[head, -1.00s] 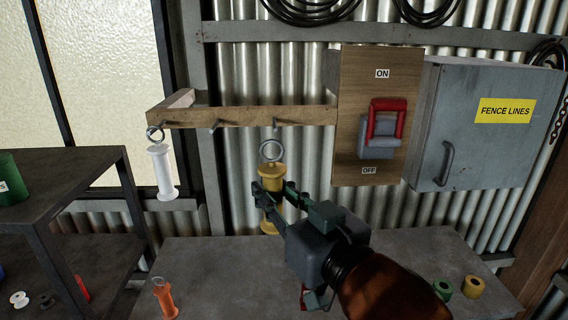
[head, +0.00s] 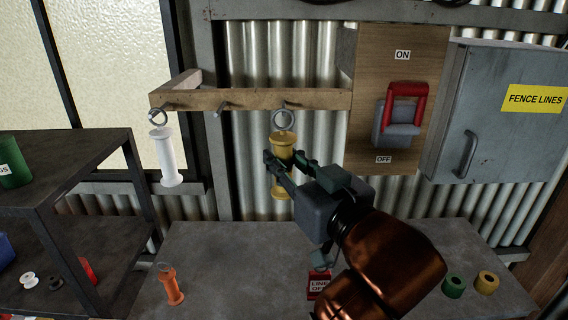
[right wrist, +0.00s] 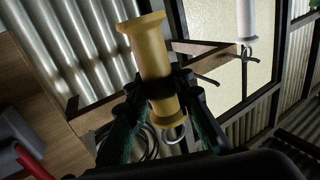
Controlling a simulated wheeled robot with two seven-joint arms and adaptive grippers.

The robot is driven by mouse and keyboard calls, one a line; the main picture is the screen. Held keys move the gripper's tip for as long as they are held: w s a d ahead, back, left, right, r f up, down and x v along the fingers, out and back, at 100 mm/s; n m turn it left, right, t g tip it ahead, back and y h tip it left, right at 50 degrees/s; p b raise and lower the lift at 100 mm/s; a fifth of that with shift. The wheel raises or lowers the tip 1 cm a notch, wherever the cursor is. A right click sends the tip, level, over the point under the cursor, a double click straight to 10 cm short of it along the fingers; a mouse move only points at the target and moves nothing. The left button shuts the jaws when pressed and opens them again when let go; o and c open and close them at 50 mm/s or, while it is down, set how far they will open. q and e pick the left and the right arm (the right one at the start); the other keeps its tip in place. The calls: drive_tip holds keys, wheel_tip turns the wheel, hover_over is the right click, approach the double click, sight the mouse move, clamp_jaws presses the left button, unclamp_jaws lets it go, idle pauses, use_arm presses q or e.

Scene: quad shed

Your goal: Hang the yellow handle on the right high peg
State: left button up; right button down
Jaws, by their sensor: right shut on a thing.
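The yellow handle (head: 280,187) hangs upright in my right gripper (head: 274,166), which is shut around its middle. Its metal ring (head: 284,120) points up and, in the head view, overlaps the tip of the right peg (head: 287,104). I cannot tell whether the ring is around the peg or in front of it. The yellow handle also fills the middle of the right wrist view (right wrist: 152,60), between the fingers (right wrist: 152,100). A wooden rail (head: 250,99) carries the pegs; the middle peg (head: 223,107) is bare. My left gripper is not in view.
A white handle (head: 167,160) hangs from the left peg. An orange handle (head: 172,287) stands on the grey table (head: 235,255). A red-handled switch (head: 400,112) on a wooden board and a grey cabinet (head: 490,120) are to the right. A dark shelf (head: 75,160) is at left.

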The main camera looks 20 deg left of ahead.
drive_tip(key=shift+w, duration=0.3)
drive_tip(key=shift+w+a+f, duration=0.15)
drive_tip(key=shift+w, duration=0.45)
drive_tip(key=shift+w+a, duration=0.2)
drive_tip(key=shift+w, duration=0.4)
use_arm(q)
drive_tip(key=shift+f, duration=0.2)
use_arm(e)
drive_tip(key=shift+w+a+f, duration=0.15)
drive_tip(key=shift+w+f, duration=0.05)
drive_tip(key=shift+w, duration=0.35)
drive_tip(key=shift+w+a+f, duration=0.15)
drive_tip(key=shift+w+a, duration=0.05)
drive_tip(key=shift+w, duration=0.4)
drive_tip(key=shift+w+a+f, duration=0.15)
drive_tip(key=shift+w+f, duration=0.05)
drive_tip(key=shift+w, duration=0.35)
